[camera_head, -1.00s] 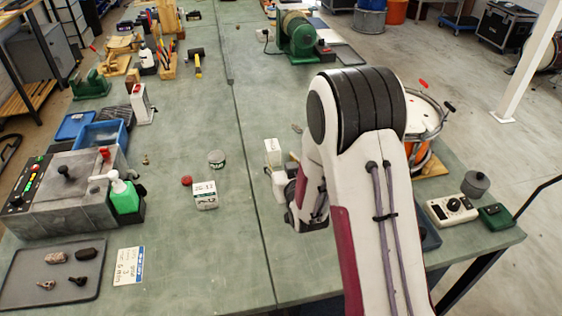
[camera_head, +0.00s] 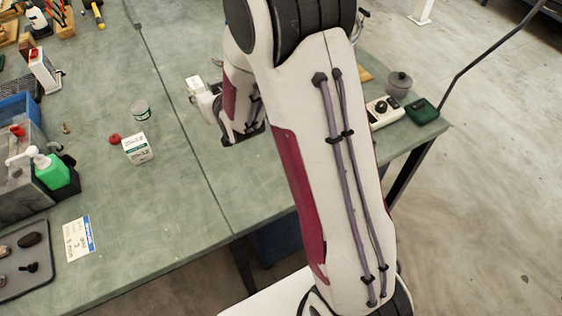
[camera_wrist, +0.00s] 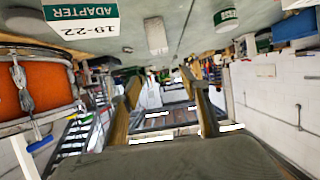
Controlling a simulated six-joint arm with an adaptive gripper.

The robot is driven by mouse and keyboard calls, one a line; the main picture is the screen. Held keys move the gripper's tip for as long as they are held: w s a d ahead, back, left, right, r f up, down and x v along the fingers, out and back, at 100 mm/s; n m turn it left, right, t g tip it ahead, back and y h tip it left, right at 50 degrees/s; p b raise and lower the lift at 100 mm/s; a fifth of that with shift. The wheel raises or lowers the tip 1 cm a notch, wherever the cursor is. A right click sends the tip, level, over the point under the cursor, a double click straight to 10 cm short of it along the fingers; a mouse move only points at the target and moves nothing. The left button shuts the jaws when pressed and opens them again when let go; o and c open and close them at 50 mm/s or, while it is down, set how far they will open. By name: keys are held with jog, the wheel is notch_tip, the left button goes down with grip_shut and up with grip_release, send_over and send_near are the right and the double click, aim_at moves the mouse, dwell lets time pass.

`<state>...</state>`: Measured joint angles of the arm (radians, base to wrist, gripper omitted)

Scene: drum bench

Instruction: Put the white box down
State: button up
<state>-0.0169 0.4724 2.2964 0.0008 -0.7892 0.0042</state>
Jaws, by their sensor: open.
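A white box (camera_head: 137,149) with dark print stands on the green bench, left of my arm in the head view. Another white box or block (camera_head: 194,84) shows just beyond my wrist; whether they touch is unclear. In the wrist view, which looks upside down, a white box marked "19-22 ADAPTER" (camera_wrist: 82,18) is at top left.
A jar (camera_head: 139,110) and a red cap (camera_head: 115,139) are near the printed box. A green bottle (camera_head: 50,170) and a label card (camera_head: 77,238) are at left. An orange drum (camera_wrist: 38,85) is beside my gripper.

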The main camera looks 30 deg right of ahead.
jog(key=s+r+g, duration=0.2)
jog(key=s+r, duration=0.5)
jog(key=s, duration=0.1)
jog(key=s+r+g, duration=0.3)
jog(key=s, duration=1.2)
jog(key=s+d+r+g, duration=0.1)
jog(key=s+r+g, duration=0.1)
jog(key=s, duration=1.4)
jog(key=shift+r+g, duration=0.4)
jog(key=shift+r, duration=0.05)
